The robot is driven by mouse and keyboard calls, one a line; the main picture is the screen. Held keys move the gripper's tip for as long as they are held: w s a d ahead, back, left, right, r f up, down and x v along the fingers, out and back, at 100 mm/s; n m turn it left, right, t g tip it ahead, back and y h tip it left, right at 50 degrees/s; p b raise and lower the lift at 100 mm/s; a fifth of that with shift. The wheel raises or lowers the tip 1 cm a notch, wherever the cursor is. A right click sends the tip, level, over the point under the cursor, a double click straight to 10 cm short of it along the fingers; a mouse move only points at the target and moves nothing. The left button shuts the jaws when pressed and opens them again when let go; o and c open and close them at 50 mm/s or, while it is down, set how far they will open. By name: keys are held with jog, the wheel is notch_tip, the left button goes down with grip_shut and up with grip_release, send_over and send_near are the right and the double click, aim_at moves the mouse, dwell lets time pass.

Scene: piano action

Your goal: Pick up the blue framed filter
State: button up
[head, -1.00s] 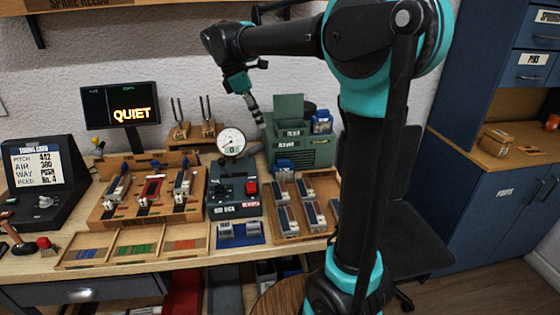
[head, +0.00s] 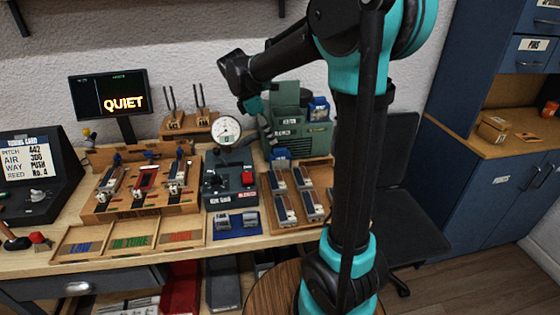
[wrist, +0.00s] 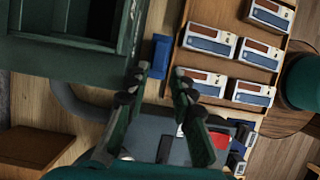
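A small blue piece (wrist: 160,55) lies just beyond my fingertips in the wrist view, next to the green box (wrist: 60,55). It seems to be the blue piece (head: 280,155) at the front of the green box (head: 303,138) in the head view. Another blue piece (head: 319,109) sits at that box's upper right. I cannot tell for certain which is the framed filter. My gripper (wrist: 158,75) is open, its fingers apart with nothing clearly between them.
A wooden tray (head: 268,214) of several reed blocks lies right of the dark control box (head: 231,186) with its red button. A round gauge (head: 227,130) stands above that box. A wooden rack (head: 99,209) and monitor (head: 107,97) are further left.

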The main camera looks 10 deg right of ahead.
aim_at(280, 148)
jog(key=shift+d+x, duration=0.15)
jog(key=shift+x, duration=1.15)
jog(key=shift+d+x, duration=0.15)
jog(key=shift+x, duration=1.15)
jog(key=shift+r, duration=0.15)
grip_shut()
